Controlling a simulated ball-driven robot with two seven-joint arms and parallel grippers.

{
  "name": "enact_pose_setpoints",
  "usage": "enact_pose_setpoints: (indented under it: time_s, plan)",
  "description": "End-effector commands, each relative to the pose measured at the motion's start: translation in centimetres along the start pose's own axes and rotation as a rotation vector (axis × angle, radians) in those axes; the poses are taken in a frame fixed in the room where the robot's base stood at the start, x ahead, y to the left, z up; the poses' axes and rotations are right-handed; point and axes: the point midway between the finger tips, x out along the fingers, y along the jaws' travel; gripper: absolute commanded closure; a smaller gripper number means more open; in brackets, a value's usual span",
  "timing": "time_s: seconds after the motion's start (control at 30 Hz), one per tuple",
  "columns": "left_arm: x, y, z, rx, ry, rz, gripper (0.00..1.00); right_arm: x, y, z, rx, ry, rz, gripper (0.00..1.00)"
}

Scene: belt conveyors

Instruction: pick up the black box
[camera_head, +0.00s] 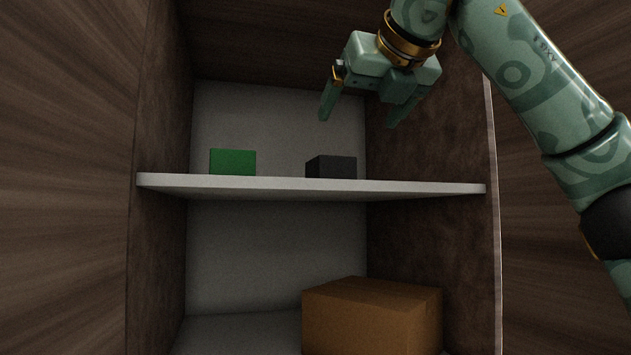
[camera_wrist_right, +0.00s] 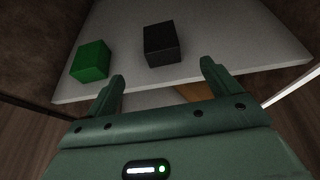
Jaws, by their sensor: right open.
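The black box (camera_head: 332,168) sits on the upper white shelf (camera_head: 400,188), right of the middle of the cabinet. In the right wrist view the black box (camera_wrist_right: 161,43) lies beyond the fingertips, between their two lines. My right gripper (camera_head: 356,117) is open and empty, above and to the right of the black box in the head view. Its two fingers also show in the right wrist view (camera_wrist_right: 164,70), apart from the box. My left gripper is not in view.
A green box (camera_head: 233,162) stands on the same shelf, left of the black box with a gap between. A large brown box (camera_head: 372,318) stands in the compartment below. Dark cabinet walls close in both sides of the shelf.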

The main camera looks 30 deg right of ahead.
Motion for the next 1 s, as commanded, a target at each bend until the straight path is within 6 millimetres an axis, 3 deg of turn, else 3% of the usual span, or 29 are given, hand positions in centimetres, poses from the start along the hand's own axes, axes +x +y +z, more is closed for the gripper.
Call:
enact_pose_setpoints:
  time_s: [0.17, 0.43, 0.8, 1.0]
  plan:
    - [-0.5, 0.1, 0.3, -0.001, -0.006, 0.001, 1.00, 1.9, 0.0, 0.1, -0.001, 0.004, 0.001, 0.11]
    - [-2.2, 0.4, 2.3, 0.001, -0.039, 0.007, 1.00, 8.4, 0.0, 0.1, -0.001, 0.004, 0.000, 0.11]
    - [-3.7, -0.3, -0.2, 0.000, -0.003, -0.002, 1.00, 12.6, -0.1, 0.4, 0.000, 0.003, 0.000, 0.11]
    - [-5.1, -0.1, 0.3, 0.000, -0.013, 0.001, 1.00, 15.7, -0.1, 0.5, 0.000, 0.002, 0.002, 0.11]
